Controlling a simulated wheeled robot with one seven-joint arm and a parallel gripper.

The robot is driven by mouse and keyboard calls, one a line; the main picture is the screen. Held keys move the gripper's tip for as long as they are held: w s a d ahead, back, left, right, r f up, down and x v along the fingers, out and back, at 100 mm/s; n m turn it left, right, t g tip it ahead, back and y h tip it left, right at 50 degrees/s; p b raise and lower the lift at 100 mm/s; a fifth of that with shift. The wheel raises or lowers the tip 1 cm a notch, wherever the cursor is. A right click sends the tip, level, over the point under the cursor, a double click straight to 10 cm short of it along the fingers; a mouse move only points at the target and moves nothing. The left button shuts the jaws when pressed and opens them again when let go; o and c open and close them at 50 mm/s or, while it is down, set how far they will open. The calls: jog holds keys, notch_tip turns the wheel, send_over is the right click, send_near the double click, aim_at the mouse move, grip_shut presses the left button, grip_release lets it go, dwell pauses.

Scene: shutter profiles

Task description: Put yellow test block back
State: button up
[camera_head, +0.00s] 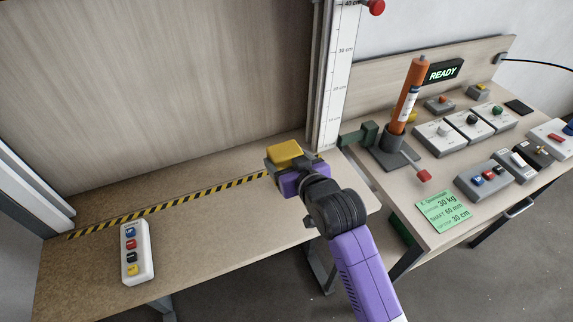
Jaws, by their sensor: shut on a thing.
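The yellow test block (285,150) is at the end of my purple arm, over the right part of the wooden bench. My gripper (284,163) is shut on the block. The arm hides much of the jaws, and I cannot tell whether the block touches the bench surface. The block is close to the right end of the yellow-black striped line and near the foot of the upright ruler.
A white button box (137,252) lies on the bench (200,235) at the left. A striped line (170,204) crosses the bench. The ruler (338,75) stands behind. The right table holds an orange cylinder (408,95), several control boxes and a green note (443,211).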

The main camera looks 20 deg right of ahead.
jog(key=shift+f, duration=1.15)
jog(key=shift+f, duration=0.15)
jog(key=o, duration=1.6)
jog(key=shift+r, duration=0.2)
jog(key=b+v, duration=0.1)
jog(key=v, duration=1.1)
